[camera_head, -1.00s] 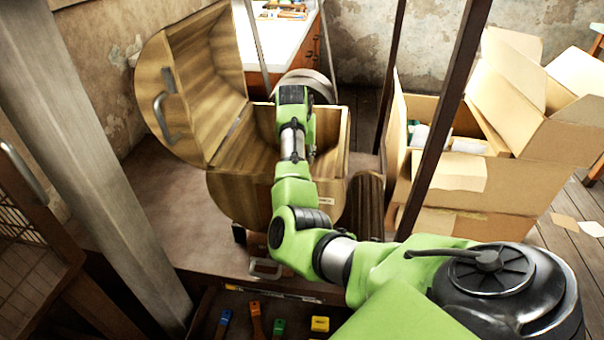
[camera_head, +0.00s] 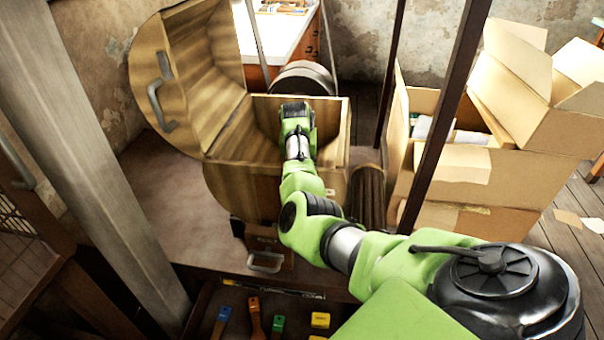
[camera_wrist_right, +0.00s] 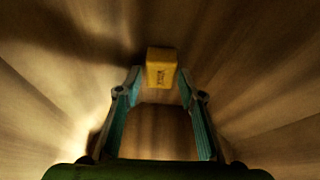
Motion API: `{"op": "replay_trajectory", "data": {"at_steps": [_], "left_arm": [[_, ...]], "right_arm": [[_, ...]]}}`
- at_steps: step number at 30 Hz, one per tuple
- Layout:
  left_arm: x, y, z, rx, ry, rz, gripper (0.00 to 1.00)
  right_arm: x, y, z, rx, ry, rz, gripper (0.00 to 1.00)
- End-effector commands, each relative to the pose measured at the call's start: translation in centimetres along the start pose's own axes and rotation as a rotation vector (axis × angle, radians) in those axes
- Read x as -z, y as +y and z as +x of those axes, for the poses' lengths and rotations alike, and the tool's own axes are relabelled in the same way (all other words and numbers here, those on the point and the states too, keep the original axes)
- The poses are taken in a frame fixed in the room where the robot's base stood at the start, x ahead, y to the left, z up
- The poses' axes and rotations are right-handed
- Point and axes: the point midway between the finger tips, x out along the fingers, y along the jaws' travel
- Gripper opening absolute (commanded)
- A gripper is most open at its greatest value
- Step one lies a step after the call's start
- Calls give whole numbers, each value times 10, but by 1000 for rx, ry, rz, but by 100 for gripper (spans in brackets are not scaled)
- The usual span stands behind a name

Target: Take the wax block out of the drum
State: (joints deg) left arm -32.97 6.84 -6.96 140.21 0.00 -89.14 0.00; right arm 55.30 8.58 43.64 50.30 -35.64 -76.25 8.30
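The drum (camera_head: 243,187) is a wooden barrel-like vessel with its curved lid (camera_head: 185,85) swung open to the left. My right arm reaches down into its opening, and the fingers are hidden in the head view. In the right wrist view, the wax block (camera_wrist_right: 161,68) is a small yellow block with dark marking, inside the drum. My right gripper (camera_wrist_right: 159,74) is open, with its fingertips on either side of the block's near part. A narrow dark gap shows on each side of the block. My left gripper is out of view.
The drum's wooden walls surround the right gripper closely. Dark posts (camera_head: 446,120) stand to the right, with open cardboard boxes (camera_head: 470,190) behind them. A thick grey post (camera_head: 95,150) stands at left. A tray with brushes (camera_head: 255,318) lies below the drum.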

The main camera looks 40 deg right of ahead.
Motion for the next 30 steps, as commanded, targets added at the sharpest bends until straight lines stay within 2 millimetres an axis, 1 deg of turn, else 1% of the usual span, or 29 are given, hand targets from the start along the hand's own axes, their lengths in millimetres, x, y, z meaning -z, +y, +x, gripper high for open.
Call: {"op": "replay_trajectory", "data": {"at_steps": [1, 4, 11, 12, 14, 15, 25, 30], "left_arm": [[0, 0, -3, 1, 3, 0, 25], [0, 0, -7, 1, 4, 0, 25], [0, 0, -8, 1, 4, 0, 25], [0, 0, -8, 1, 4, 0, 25], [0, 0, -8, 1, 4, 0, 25], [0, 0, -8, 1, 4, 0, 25], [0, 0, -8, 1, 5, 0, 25], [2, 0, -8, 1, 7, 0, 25]], "right_arm": [[0, 0, 4, 0, 0, 1, 36], [0, 0, 6, 0, 1, 1, 36], [0, 0, 6, 1, 1, 1, 36], [0, 0, 6, 1, 1, 1, 26], [0, 0, 6, 1, 1, 1, 10], [0, 0, 6, 1, 1, 1, 6], [1, 0, 5, 1, 1, 1, 5], [6, 0, -6, 1, 3, 2, 5]]}}
